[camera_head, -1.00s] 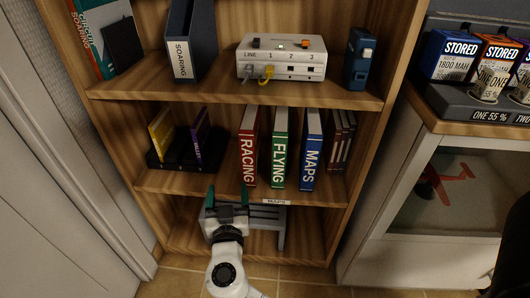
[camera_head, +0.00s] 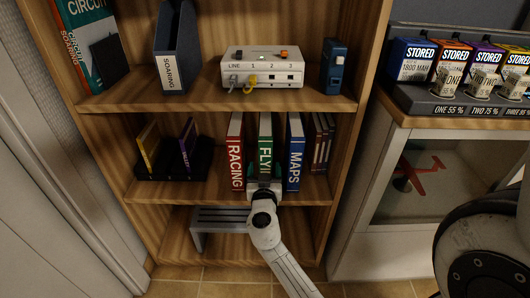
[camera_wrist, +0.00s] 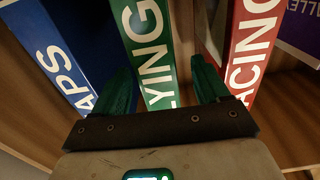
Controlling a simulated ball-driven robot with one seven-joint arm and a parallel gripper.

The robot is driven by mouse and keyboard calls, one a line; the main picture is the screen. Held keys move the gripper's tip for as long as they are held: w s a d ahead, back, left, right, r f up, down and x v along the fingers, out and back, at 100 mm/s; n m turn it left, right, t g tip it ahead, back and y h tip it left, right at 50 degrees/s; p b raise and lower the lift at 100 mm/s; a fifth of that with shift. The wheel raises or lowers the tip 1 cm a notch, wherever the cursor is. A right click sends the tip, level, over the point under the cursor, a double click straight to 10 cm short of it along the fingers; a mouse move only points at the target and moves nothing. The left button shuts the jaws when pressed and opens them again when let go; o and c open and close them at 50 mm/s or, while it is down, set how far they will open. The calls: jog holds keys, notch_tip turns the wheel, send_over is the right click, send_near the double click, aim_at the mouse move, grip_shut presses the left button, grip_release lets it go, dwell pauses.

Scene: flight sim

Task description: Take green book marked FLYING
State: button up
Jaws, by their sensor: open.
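The green book marked FLYING (camera_head: 265,140) stands upright on the middle shelf, between the red RACING book (camera_head: 235,152) and the blue MAPS book (camera_head: 295,152). My gripper (camera_head: 265,183) is in front of the lower part of the green spine and hides its last letters. In the wrist view the green book (camera_wrist: 150,45) lies between the two green fingers of my gripper (camera_wrist: 165,88). The fingers are open, one on each side of the spine, with gaps to it. The blue book (camera_wrist: 60,50) and red book (camera_wrist: 243,45) flank them.
Several thin dark books (camera_head: 322,140) stand right of MAPS. A dark holder (camera_head: 170,168) with yellow and purple books is at left. The shelf above (camera_head: 215,100) and a small grey stand (camera_head: 220,218) below bound the space. A cabinet (camera_head: 440,170) stands at right.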

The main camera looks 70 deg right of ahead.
jog(key=x, duration=0.5)
jog(key=shift+d+r, duration=0.15)
jog(key=shift+d, duration=0.2)
jog(key=c, duration=1.3)
jog(key=shift+r, duration=0.1)
grip_shut()
